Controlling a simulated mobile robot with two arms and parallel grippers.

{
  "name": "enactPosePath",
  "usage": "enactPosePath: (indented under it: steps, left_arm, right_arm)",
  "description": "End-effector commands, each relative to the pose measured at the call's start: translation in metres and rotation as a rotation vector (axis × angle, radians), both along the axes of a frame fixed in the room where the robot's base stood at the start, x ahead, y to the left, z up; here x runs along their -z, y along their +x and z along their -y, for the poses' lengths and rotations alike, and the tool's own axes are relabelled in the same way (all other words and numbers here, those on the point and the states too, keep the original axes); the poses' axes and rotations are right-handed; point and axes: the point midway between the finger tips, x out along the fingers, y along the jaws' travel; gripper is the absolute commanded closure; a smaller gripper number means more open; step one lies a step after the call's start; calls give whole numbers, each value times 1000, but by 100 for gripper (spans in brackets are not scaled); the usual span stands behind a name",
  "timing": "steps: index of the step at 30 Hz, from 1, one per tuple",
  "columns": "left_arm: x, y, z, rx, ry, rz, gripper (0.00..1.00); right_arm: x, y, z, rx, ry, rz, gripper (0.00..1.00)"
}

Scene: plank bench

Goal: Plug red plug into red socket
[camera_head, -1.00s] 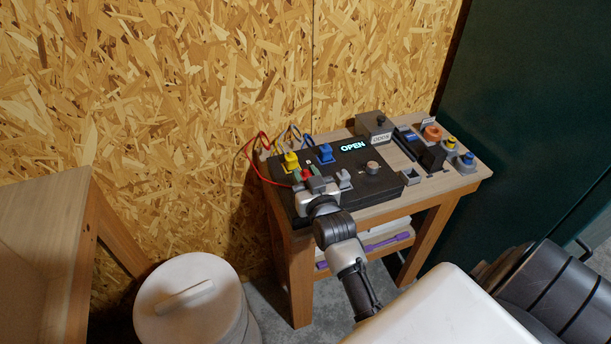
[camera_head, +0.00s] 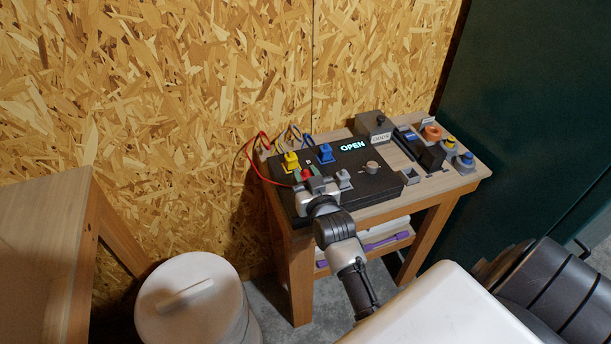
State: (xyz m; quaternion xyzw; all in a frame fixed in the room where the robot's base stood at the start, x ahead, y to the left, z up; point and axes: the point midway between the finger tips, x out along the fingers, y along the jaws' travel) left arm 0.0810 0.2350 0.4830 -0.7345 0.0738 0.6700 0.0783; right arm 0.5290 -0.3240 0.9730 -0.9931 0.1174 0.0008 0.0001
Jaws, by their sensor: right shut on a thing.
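The black panel (camera_head: 372,186) lies on the small wooden bench, with a lit OPEN display. My right gripper (camera_head: 312,182) is over the panel's near left part, shut on the red plug (camera_head: 297,177), of which only a small red patch shows. A red cable (camera_head: 252,164) loops from the back of the panel to the gripper. The gripper covers the red socket, so I cannot tell how far the plug sits in it. A yellow plug (camera_head: 291,161) and a blue plug (camera_head: 325,154) stand upright on the panel behind. My left gripper is out of view.
A grey knob (camera_head: 372,167) and a grey fitting (camera_head: 343,179) are on the panel. To the right, the bench holds a dark box (camera_head: 374,126), an orange ring (camera_head: 432,132) and other fittings. A round white-lidded bin (camera_head: 190,292) stands at the lower left.

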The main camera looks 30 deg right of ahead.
Motion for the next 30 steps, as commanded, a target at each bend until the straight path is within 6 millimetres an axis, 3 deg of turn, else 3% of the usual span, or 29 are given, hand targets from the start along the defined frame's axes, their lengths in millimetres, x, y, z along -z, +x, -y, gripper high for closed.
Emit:
enactPosePath:
  steps: [30]
  left_arm:
    - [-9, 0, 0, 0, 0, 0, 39]
  right_arm:
    - [0, 0, 0, 0, -1, -1, 95]
